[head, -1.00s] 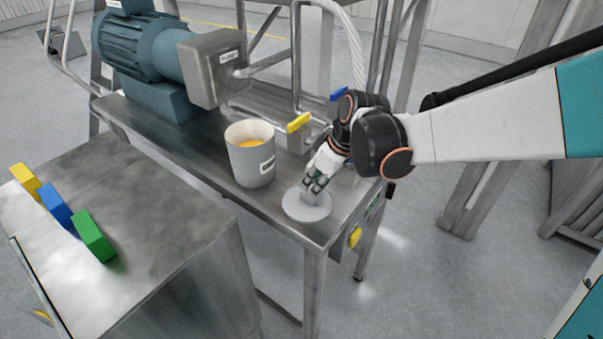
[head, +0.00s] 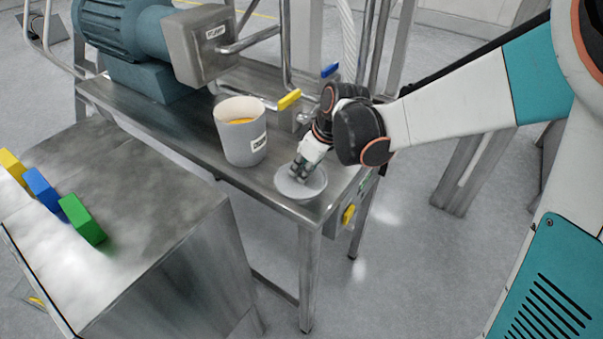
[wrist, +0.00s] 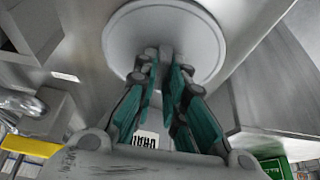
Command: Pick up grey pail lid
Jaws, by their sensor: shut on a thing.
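The grey pail lid (head: 313,186) is a round light grey disc at the front right of the metal bench in the head view. My gripper (head: 297,174) comes down on it from above and is shut on its middle. In the wrist view, the lid (wrist: 205,40) lies beyond the teal finger pads, and the fingertips (wrist: 165,62) meet at a small raised part at its centre. The fingers hide most of that part. I cannot tell whether the lid touches the bench or is slightly above it.
A grey pail (head: 243,147) with orange contents stands open on the bench (head: 185,140), left of the lid. A yellow-handled valve (head: 289,99) and the teal motor (head: 125,35) are behind. A separate metal table (head: 120,200) at left holds yellow, blue and green blocks.

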